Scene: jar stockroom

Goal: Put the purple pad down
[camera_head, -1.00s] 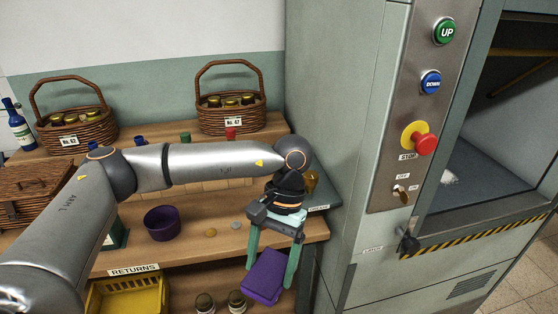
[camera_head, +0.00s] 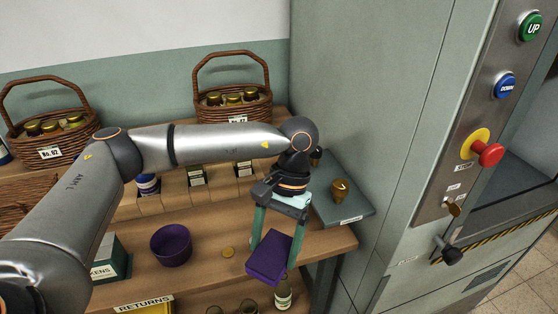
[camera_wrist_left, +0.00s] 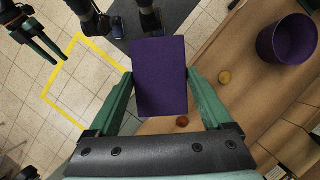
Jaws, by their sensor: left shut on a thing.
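The purple pad (camera_head: 268,258) is a flat rectangular block. My left gripper (camera_head: 273,247) is shut on it, with a green finger at each side. In the head view the pad shows in front of the wooden bench's front edge (camera_head: 210,277), slightly tilted. The left wrist view shows the pad (camera_wrist_left: 160,77) between the fingers, with the bench top to its right and tiled floor to its left. A gap under the pad cannot be measured. Another gripper (camera_wrist_left: 45,38) shows small and dark at the upper left of the wrist view; its jaw opening is unclear.
A purple bowl (camera_head: 171,246) and a coin (camera_head: 228,252) are on the bench. A grey-green mat (camera_head: 352,208) with a gold cup (camera_head: 340,190) lies at the right, beside the lift cabinet (camera_head: 400,120). Baskets (camera_head: 235,108) and jars stand behind. Bottles are on the lower shelf.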

